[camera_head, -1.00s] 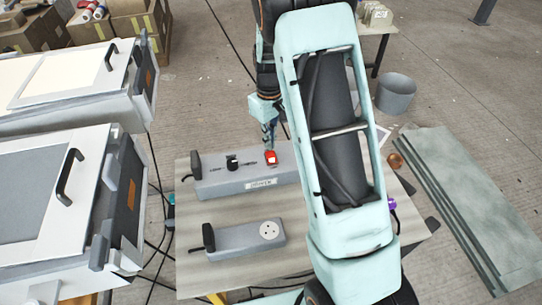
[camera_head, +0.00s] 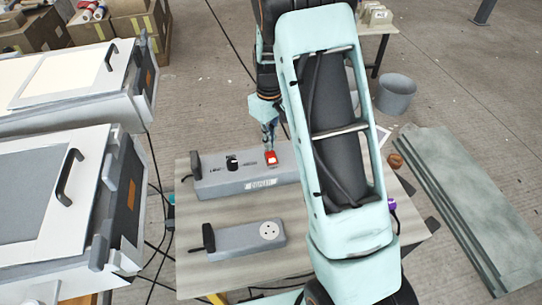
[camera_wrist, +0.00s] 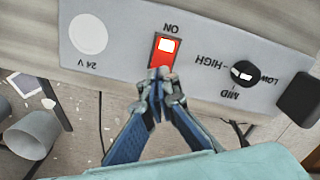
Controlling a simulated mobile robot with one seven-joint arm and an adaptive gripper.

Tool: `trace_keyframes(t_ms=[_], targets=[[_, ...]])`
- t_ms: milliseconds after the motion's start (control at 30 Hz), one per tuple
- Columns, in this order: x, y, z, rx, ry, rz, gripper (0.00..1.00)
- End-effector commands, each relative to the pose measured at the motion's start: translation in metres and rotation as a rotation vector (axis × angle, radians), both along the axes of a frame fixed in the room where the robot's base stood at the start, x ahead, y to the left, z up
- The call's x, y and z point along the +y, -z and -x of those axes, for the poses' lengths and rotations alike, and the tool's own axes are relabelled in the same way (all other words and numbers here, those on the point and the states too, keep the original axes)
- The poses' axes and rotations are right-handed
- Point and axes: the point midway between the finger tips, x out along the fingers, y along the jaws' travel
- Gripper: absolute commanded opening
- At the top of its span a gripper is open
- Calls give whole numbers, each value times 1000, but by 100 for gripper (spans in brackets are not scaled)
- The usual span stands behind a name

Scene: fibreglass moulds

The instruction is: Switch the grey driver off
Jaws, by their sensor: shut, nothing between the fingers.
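The grey driver (camera_head: 225,181) is a long box on the table, with a label on its front. It has a red rocker switch (camera_head: 271,158) and a black knob (camera_head: 232,161). In the wrist view, upside down, the red switch (camera_wrist: 163,52) has a bright whitish patch and the word ON beside it. The knob (camera_wrist: 243,73) has LOW, MID and HIGH marks. My gripper (camera_wrist: 156,98) is shut and empty, its fingertips at the near end of the switch. It also shows in the head view (camera_head: 270,146), above the switch. I cannot tell whether it touches.
A smaller grey box with a round socket (camera_head: 245,240) sits nearer on the same table (camera_head: 205,278). Grey moulding cabinets (camera_head: 60,215) stand at left. A grey bucket (camera_head: 396,95) and stacked slabs (camera_head: 470,210) are at right. My arm hides the table's right part.

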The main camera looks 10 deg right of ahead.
Motion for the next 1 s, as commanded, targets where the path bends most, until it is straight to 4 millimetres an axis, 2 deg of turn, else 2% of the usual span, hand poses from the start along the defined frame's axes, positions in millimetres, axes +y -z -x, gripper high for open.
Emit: trace_keyframes(t_ms=[1000], targets=[[0, 16, 0, 1, 0, 0, 0]])
